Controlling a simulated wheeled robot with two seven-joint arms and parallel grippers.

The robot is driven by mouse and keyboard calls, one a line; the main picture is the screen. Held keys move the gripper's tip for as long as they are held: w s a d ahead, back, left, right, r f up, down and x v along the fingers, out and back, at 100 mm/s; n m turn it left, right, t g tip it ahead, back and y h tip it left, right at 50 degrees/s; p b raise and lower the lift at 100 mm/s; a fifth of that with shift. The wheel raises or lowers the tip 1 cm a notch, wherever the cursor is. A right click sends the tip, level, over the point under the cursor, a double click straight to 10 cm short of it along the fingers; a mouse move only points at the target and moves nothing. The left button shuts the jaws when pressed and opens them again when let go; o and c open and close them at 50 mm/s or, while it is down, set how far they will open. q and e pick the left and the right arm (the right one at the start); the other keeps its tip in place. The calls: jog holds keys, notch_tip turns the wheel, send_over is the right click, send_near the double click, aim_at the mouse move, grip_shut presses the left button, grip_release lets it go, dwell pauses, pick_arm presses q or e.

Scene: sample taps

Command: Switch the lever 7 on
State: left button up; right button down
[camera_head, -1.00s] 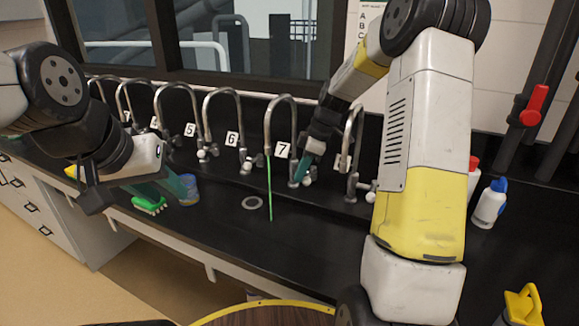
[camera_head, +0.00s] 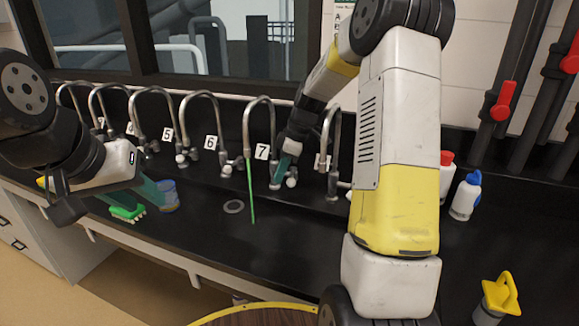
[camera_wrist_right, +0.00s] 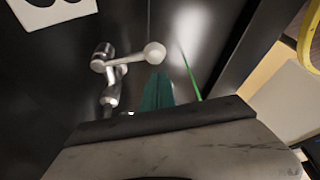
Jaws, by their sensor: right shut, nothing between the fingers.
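The tap labelled 7 (camera_head: 262,100) has an arched spout at the back of the black counter. A thin green stream (camera_head: 251,190) hangs straight down from its spout; it also shows in the right wrist view (camera_wrist_right: 188,72). Its lever (camera_wrist_right: 127,60) ends in a white ball knob (camera_wrist_right: 155,53), seen in the head view too (camera_head: 291,182). My right gripper (camera_head: 281,175) is shut and empty, with its teal fingertips (camera_wrist_right: 158,78) close to the knob. I cannot tell whether they touch. My left gripper (camera_head: 158,198) is open over the counter at the left.
Other taps, one labelled 6 (camera_head: 211,142), line the back. A green brush (camera_head: 127,213) and blue cup (camera_head: 166,190) stand near my left gripper. A white bottle with blue cap (camera_head: 465,198) stands right. The counter around the drain (camera_head: 233,206) is clear.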

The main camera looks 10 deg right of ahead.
jog(key=w+a+m, duration=0.1)
jog(key=w+a, duration=0.1)
jog(key=a, duration=0.3)
jog(key=s+v, duration=0.1)
jog(key=v, duration=2.1)
jog(key=s+a+f+m+t, duration=0.1)
jog(key=s+m, duration=0.5)
jog(key=s, duration=0.6)
jog(key=s+a+f+m+t+h, duration=0.1)
jog(key=s+f+m+t, duration=0.2)
jog(key=s, duration=1)
jog(key=m+t, duration=0.1)
jog(key=m, duration=0.2)
jog(key=shift+s+f+m+h, duration=0.2)
jog(key=shift+s+m+h, duration=0.05)
jog(key=shift+m+h, duration=0.05)
jog(key=shift+a, duration=0.2)
